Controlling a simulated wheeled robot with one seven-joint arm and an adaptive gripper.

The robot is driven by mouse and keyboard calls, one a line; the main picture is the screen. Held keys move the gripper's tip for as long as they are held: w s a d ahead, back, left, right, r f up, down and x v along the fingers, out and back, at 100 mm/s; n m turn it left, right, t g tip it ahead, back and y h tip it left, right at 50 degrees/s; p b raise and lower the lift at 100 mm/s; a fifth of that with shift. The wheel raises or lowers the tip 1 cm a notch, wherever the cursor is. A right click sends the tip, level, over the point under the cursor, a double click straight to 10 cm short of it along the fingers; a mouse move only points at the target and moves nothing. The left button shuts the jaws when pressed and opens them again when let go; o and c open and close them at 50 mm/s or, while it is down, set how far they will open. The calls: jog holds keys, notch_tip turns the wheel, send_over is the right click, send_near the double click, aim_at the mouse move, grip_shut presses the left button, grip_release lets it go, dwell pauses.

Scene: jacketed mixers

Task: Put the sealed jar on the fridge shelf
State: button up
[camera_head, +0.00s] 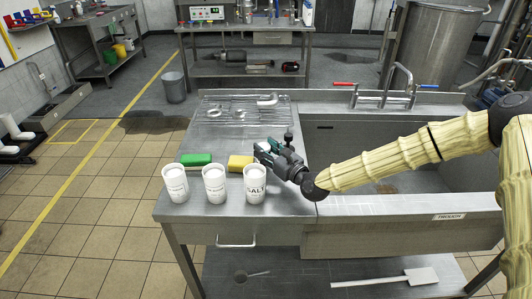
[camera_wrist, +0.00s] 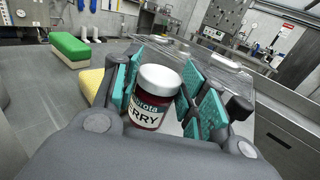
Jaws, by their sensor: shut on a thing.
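The sealed jar (camera_wrist: 148,104) is small, with a white lid, dark red contents and a label that ends in "ERRY". Its lid is on. My gripper (camera_wrist: 160,88) is shut on the jar, with teal pads on both sides of it. In the head view, my gripper (camera_head: 272,151) is over the sink unit's left worktop, just right of the yellow sponge. There the jar is mostly hidden by the fingers. I cannot tell whether its base touches the worktop. I see no fridge or fridge shelf that I can make out in either view.
Three white cups (camera_head: 214,185), one marked SALT, stand along the worktop's front edge. A green sponge (camera_head: 196,160) and a yellow sponge (camera_head: 239,163) lie behind them. A wire rack (camera_head: 240,110) is at the back. The sink basin (camera_head: 385,150) is to the right, below my arm.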

jog(key=shift+f, duration=0.8)
jog(key=shift+f, duration=0.15)
jog(key=o, duration=1.1)
jog(key=shift+o, duration=0.6)
